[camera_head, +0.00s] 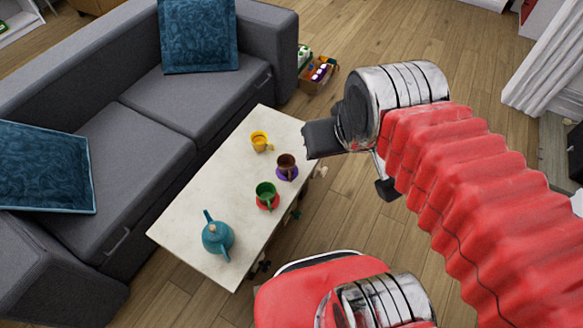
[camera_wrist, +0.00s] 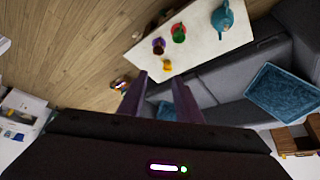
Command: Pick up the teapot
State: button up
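The teal teapot (camera_head: 217,237) stands upright on the near end of the white coffee table (camera_head: 190,205) in the head view. In the wrist view the teapot (camera_wrist: 222,17) shows at the top right, well beyond the fingers. My gripper (camera_wrist: 158,80) is open, its two fingers apart with nothing between them. It is held in the air away from the teapot.
On the table are a yellow cup (camera_head: 259,139), a brown cup (camera_head: 286,161) on a purple saucer, and a green cup (camera_head: 265,190) on a red saucer. A grey sofa (camera_head: 170,105) runs along the table's left side. Wooden floor (camera_head: 345,210) is open to the right.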

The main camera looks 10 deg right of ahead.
aim_at(217, 237)
jog(key=z, duration=0.05)
jog(key=k, duration=0.5)
jog(key=u, duration=0.65)
jog(key=i, duration=0.55)
jog(key=u, duration=0.45)
